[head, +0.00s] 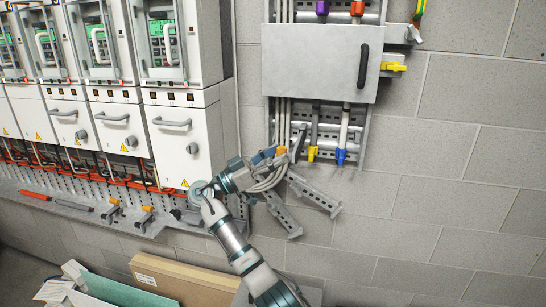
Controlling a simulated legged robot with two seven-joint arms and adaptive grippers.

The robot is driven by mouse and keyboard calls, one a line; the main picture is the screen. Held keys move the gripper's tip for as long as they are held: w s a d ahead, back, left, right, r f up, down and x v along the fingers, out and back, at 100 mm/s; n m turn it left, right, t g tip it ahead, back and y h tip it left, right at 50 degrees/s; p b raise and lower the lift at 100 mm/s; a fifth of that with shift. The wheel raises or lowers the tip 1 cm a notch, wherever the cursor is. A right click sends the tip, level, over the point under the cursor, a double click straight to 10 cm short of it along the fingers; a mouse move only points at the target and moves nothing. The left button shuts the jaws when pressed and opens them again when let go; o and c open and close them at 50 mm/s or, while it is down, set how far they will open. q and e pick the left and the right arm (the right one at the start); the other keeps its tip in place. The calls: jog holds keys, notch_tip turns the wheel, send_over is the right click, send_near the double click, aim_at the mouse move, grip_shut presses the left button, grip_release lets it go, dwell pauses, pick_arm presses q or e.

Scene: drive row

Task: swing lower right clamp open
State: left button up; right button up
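My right gripper (262,160) is at the end of the jointed grey and teal arm that rises from the bottom. It is in front of the wall, below and left of the grey wall box. Its fingertips are small and overlap nearby parts, so its opening is unclear. A yellow clamp-like fitting (313,153) and a blue one (341,156) sit on the cables at the lower right of the rack, right of the gripper and apart from it. Which part is the lower right clamp is not certain. My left gripper is out of view.
The grey box (322,63) has a black handle (363,66) and a yellow lever (393,67). Coiled cable (268,181) and perforated brackets (314,195) are close to the gripper. White drive cabinets (178,142) line the left. A cardboard box (180,278) is below. The right wall is clear.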

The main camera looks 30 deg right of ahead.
jog(key=shift+s+d, duration=0.15)
jog(key=shift+d, duration=0.2)
jog(key=v, duration=0.7)
jog(key=shift+a, duration=0.4)
jog(key=shift+d+f, duration=0.1)
jog(key=shift+d, duration=0.05)
